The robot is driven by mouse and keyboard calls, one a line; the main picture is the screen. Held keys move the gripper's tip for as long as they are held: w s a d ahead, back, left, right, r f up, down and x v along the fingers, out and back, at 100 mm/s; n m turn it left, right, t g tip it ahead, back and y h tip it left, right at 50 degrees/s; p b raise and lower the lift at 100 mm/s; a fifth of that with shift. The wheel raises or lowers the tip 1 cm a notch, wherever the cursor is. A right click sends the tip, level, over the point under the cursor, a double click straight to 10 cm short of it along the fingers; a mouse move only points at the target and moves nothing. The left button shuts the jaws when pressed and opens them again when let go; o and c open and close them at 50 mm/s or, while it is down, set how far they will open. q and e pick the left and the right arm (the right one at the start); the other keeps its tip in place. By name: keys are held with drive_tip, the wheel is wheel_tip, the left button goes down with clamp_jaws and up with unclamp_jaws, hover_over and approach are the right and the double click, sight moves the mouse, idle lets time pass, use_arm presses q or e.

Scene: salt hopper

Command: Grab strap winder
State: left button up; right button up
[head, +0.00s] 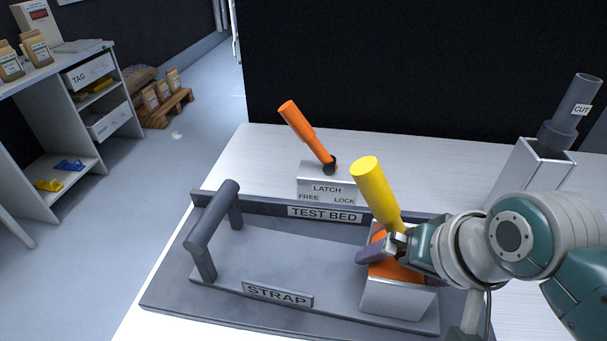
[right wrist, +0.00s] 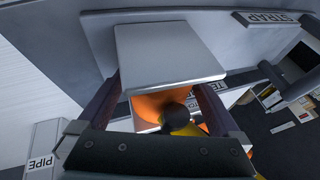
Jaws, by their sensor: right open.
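The strap winder stands at the right end of the grey test bed (head: 232,262). It has a yellow handle (head: 375,190) tilted up to the left, an orange drum (head: 393,268) and a pale grey block (head: 392,297). My right gripper (head: 378,252) is at the winder's orange part, below the yellow handle. In the right wrist view its two dark fingers (right wrist: 158,88) are apart, one on each side of the grey block (right wrist: 168,55) and orange drum (right wrist: 155,106). I cannot tell whether they touch it. My left gripper is not in view.
An orange latch lever (head: 307,132) stands behind the bed, leaning left. A dark bar handle (head: 212,225) rises at the bed's left end. A shelf unit (head: 85,130) is at far left, with clear floor between.

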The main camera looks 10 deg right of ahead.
clamp_jaws()
drive_tip(key=shift+r, duration=0.1)
idle(0.6)
